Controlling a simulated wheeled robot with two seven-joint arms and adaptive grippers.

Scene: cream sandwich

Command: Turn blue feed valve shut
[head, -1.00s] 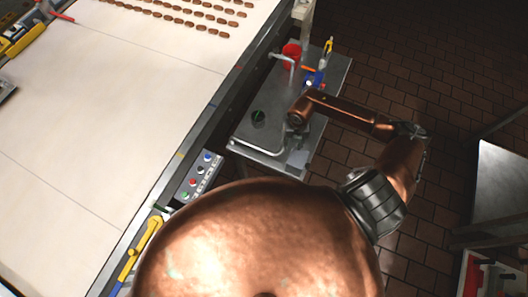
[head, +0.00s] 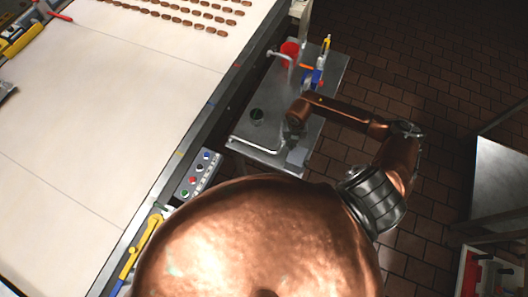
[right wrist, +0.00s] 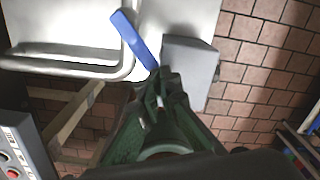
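The blue valve handle (right wrist: 134,38) is a long flat bar in the right wrist view, slanting down to the right over the pale steel surface. Its lower end is at the fingertips of my right gripper (right wrist: 160,82). The fingers converge close together; whether they touch the handle is unclear. In the head view my right gripper (head: 293,128) is above the near part of the steel stand (head: 245,135), its tips hard to make out. A small blue part (head: 316,76) shows farther back on the stand; I cannot tell whether it belongs to the same handle. My left gripper is not in view.
A bent steel tube (right wrist: 128,68) and a grey box (right wrist: 192,66) are close to the right gripper. A red container (head: 290,49) stands at the stand's back. A button panel (head: 198,174) and the wide conveyor (head: 110,120) are left.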

